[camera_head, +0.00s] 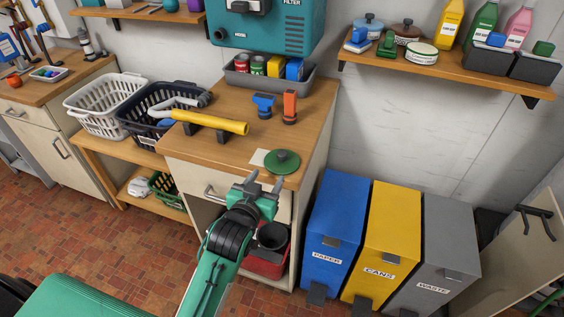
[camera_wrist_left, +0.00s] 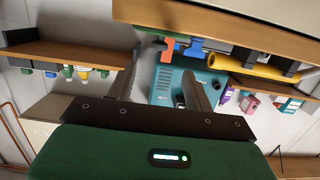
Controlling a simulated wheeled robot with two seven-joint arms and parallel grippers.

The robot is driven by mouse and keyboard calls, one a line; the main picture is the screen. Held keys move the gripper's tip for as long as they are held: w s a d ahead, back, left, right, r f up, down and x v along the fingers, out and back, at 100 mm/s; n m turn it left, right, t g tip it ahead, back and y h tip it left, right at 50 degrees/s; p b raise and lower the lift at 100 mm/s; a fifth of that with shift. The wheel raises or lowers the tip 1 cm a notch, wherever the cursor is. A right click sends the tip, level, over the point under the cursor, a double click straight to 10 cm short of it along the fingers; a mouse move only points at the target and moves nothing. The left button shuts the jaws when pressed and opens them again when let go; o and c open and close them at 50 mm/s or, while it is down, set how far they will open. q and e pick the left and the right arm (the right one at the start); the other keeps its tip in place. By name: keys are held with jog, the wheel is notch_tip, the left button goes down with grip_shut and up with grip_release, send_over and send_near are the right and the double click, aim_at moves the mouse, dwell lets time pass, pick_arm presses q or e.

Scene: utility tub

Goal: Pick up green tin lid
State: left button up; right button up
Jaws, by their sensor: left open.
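The green tin lid (camera_head: 282,163) is a round dark green disc with a small knob on top. It lies on the wooden counter near its front right corner, beside a pale square card (camera_head: 258,157). My left gripper (camera_head: 265,181) is open and empty, just in front of the counter's edge and short of the lid in the head view. Its two spread fingers also show in the left wrist view (camera_wrist_left: 162,85). My right gripper is not in view.
A yellow tube (camera_head: 215,122) lies across the counter (camera_head: 232,152) at left. Blue and orange items (camera_head: 289,106) stand behind the lid. Blue, yellow and grey bins (camera_head: 335,210) stand right of the cabinet. A shelf (camera_head: 450,68) hangs above. Baskets (camera_head: 106,104) sit left.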

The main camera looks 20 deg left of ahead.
aim_at(280, 158)
pick_arm(q)
jog(key=w, duration=0.5)
jog(key=w+f+p, duration=0.1)
jog(key=w, duration=0.1)
jog(key=shift+w+d, duration=0.15)
jog(key=shift+w, duration=0.1)
jog(key=w, duration=0.2)
jog(key=w+f, duration=0.1)
jog(key=w, duration=0.1)
jog(key=shift+d+p, duration=0.15)
jog(key=shift+p, duration=0.25)
jog(key=shift+w, duration=0.3)
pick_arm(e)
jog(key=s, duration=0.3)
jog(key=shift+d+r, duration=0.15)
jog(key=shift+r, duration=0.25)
pick_arm(q)
jog(key=c, duration=1)
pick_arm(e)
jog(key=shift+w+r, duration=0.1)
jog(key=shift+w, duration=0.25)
